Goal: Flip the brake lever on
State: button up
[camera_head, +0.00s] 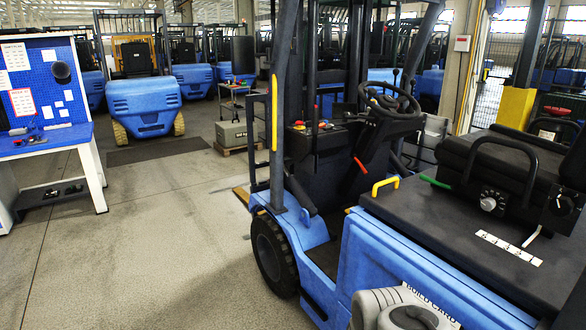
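A blue forklift fills the right half of the head view. A red-handled lever (360,165) sticks out below and left of the black steering wheel (389,101). A green-handled lever (435,182) lies near the back edge of the dark deck, and a pale lever (531,237) leans up at its right side. No readable label shows which of these is the brake lever. The white and grey part at the bottom edge is my own arm. My gripper is not in view, and nothing of mine touches a lever.
A yellow handle (385,186) stands on the deck (455,225) beside the green lever. The mast post (283,120) and front wheel (273,254) bound the forklift's left side. A blue workbench (45,142) stands far left. The floor (165,245) between is clear.

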aim_at(316, 115)
jog(key=u, duration=0.45)
jog(key=i, duration=1.2)
jog(key=u, duration=0.95)
jog(key=i, duration=1.35)
jog(key=z, duration=0.5)
jog(key=i, duration=0.75)
jog(key=z, duration=0.3)
